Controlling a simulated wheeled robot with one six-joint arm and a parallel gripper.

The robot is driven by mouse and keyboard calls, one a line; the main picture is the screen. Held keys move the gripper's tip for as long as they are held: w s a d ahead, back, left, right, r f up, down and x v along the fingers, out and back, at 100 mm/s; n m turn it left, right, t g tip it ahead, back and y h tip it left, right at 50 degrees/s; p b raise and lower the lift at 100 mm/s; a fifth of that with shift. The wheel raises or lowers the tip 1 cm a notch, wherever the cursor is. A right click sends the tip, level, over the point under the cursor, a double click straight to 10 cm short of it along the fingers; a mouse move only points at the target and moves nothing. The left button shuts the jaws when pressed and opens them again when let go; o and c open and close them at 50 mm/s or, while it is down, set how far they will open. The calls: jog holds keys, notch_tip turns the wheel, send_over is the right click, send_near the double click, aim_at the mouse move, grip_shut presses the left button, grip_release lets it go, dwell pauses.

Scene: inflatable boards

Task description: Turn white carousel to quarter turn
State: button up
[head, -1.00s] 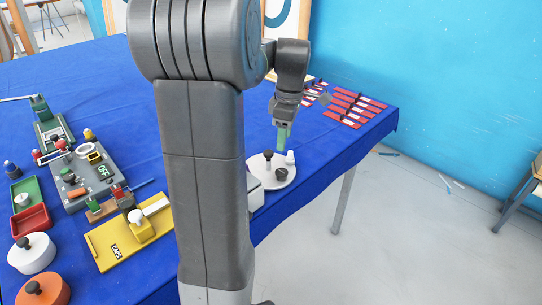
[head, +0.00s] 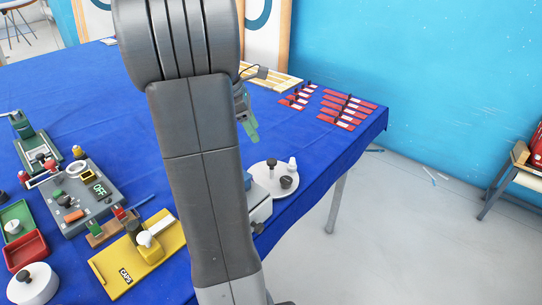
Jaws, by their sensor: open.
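The white carousel (head: 268,189) is a round white disc near the table's right front edge, just right of my arm column. On it stand a dark knob (head: 272,166), a small white piece (head: 292,163) and a dark round piece (head: 286,181). My gripper (head: 251,128) shows its green fingers above and behind the carousel, apart from it. It is open and empty, and its upper part is partly hidden behind my arm. A grey box-like part (head: 260,208) sits at the carousel's front left, partly hidden by my arm.
Several red pieces (head: 341,110) lie at the table's far right corner, with a wooden tray (head: 272,79) behind. A yellow board (head: 140,258), a grey panel (head: 83,192) and a red tray (head: 27,254) stand at left. The blue table's (head: 325,150) right side has clear cloth.

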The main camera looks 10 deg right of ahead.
aim_at(271, 161)
jog(key=x, duration=1.1)
jog(key=shift+f, duration=0.3)
jog(key=shift+c, duration=0.4)
grip_shut()
